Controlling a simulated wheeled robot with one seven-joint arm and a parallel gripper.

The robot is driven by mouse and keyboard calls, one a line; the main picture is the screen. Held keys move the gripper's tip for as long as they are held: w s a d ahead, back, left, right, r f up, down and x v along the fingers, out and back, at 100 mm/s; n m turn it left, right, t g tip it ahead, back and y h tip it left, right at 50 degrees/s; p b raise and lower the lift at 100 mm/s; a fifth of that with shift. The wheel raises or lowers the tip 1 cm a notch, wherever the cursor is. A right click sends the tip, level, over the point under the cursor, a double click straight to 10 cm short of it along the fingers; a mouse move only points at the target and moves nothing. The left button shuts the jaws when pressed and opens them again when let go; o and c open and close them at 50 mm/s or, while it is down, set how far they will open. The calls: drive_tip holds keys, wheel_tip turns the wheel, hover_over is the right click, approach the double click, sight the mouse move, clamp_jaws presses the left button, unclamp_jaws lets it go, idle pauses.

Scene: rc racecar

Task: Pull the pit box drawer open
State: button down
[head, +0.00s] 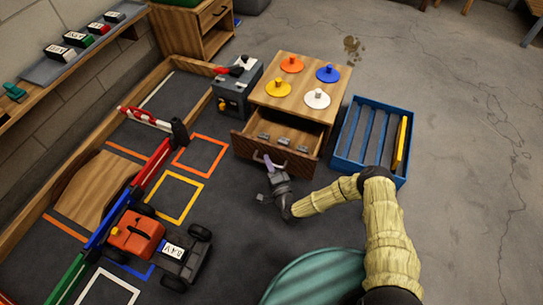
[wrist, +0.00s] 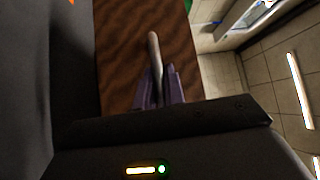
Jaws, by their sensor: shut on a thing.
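The pit box (head: 301,79) is a wooden cabinet in the upper middle of the head view. Its drawer (head: 297,164) stands out from the front, and its open top shows several small grey items inside. My gripper (head: 267,161) is at the drawer's front face. In the wrist view my gripper's purple fingers (wrist: 158,90) are shut on the pale handle bar (wrist: 153,48), in front of the brown wood drawer face (wrist: 118,55). The handle is mostly hidden in the head view.
Colored discs sit on top of the pit box. A blue slatted crate (head: 347,152) stands close on its right and a grey toolbox (head: 232,92) on its left. An orange and grey racecar (head: 137,235) is at lower left. Floor in front of the drawer is partly clear.

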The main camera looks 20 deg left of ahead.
drive_tip(key=shift+s+a, duration=0.15)
drive_tip(key=shift+s, duration=0.55)
drive_tip(key=shift+s+a, duration=0.1)
drive_tip(key=shift+s, duration=0.55)
drive_tip(key=c, duration=1.8)
unclamp_jaws()
drive_tip(key=shift+o, duration=0.2)
drive_tip(key=shift+d+p, duration=0.1)
drive_tip(key=shift+p, duration=0.2)
